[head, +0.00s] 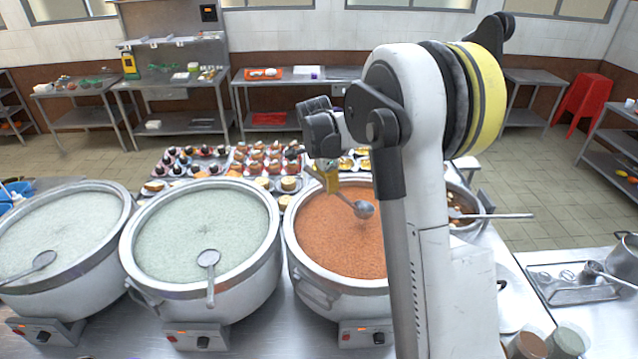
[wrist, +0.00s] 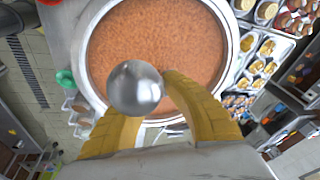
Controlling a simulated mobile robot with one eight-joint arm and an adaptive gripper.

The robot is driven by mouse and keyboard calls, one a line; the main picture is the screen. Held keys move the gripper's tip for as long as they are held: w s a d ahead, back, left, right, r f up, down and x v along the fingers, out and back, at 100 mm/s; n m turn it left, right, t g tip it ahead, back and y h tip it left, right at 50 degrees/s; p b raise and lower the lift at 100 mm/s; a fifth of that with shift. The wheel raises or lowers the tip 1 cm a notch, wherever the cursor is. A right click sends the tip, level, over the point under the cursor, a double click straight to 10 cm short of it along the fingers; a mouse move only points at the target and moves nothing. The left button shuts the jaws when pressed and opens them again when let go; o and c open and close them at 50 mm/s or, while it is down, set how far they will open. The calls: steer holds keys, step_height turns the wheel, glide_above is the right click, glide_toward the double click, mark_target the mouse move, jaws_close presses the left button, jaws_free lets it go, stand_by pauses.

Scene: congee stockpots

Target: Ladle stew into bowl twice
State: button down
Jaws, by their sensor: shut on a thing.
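My gripper (head: 328,178) has yellow fingers and is shut on a metal ladle (head: 364,209). In the head view the ladle slants down to the right over a large pot (head: 300,272) of orange-red stew (head: 335,235). In the wrist view the round ladle head (wrist: 135,88) shows just beyond the yellow fingers (wrist: 150,105), in front of the stew (wrist: 160,40). The ladle head looks shiny; I cannot tell whether it holds stew or touches the surface. I cannot make out for sure which vessel is the bowl.
Two pots of pale green congee (head: 207,232) (head: 55,235) stand to the left, each with a ladle. A pot of darker food (head: 460,208) is partly hidden behind my arm. Trays of cups and small dishes (head: 265,160) stand behind the pots. Two containers (head: 527,346) (head: 568,343) are at front right.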

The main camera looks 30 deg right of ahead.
steer(key=d+y, duration=0.1)
steer(key=d+y+p, duration=0.1)
steer(key=d, duration=0.1)
steer(key=d+y, duration=0.1)
steer(key=d, duration=0.1)
steer(key=shift+w+f, duration=0.25)
steer(key=shift+w, duration=0.05)
steer(key=a+f+h+b, duration=0.4)
steer(key=a+f+b, duration=0.5)
steer(key=f, duration=0.3)
steer(key=shift+s+a+f+h+b, duration=0.15)
steer(key=shift+s+a+h+b, duration=0.2)
steer(key=shift+a, duration=0.45)
